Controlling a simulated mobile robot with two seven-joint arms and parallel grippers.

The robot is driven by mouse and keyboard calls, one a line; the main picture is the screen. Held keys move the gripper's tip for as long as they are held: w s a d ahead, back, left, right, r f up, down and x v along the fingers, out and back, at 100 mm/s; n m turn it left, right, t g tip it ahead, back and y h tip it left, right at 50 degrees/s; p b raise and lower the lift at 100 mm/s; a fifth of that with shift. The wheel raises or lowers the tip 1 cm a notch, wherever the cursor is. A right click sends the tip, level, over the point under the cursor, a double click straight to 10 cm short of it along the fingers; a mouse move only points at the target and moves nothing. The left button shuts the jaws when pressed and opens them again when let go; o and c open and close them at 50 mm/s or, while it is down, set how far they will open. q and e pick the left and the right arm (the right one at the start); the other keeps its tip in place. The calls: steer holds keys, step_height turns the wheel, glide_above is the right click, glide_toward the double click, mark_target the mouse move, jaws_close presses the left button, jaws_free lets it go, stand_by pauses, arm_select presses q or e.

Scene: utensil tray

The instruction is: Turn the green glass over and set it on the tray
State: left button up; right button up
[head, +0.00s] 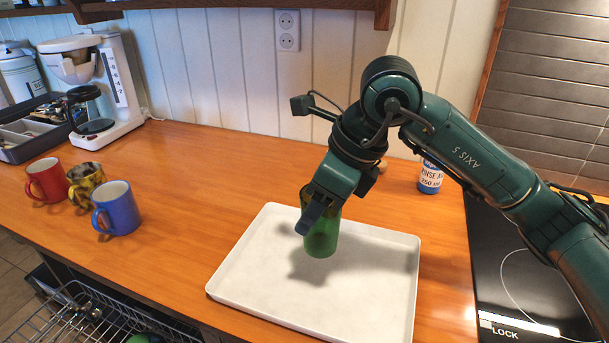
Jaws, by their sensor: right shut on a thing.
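The green glass (321,240) is in the head view, over the back half of the white tray (245,274). My right gripper (312,216) is shut on it, reaching down from above and covering its upper part. The glass looks roughly upright in outline. My left gripper is not in view.
Red (47,181), yellow (86,184) and blue (117,208) mugs stand at the left. A coffee maker (110,90) and utensil tray (22,141) are behind them. A rinse-aid bottle (430,178) stands behind my right arm, near the cooktop (525,285). An open dish rack (75,312) is below the counter.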

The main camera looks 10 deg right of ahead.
steer(key=shift+w, duration=0.2)
steer(key=shift+s+f+b, duration=0.2)
steer(key=shift+f+b, duration=0.5)
steer(key=shift+f, duration=0.25)
step_height(320, 180, down, 3)
steer(key=shift+r+b, duration=0.2)
steer(key=shift+b, duration=0.6)
steer(key=shift+f+b, duration=0.6)
steer(key=shift+f, duration=0.25)
steer(key=shift+f+b, duration=0.8)
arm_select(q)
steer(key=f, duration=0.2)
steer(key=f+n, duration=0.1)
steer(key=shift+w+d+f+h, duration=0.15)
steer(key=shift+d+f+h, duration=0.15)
arm_select(e)
steer(key=shift+f, duration=0.15)
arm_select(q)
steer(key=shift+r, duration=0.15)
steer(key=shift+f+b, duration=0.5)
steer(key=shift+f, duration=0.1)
arm_select(e)
steer(key=shift+f, duration=0.35)
steer(key=o, duration=1.3)
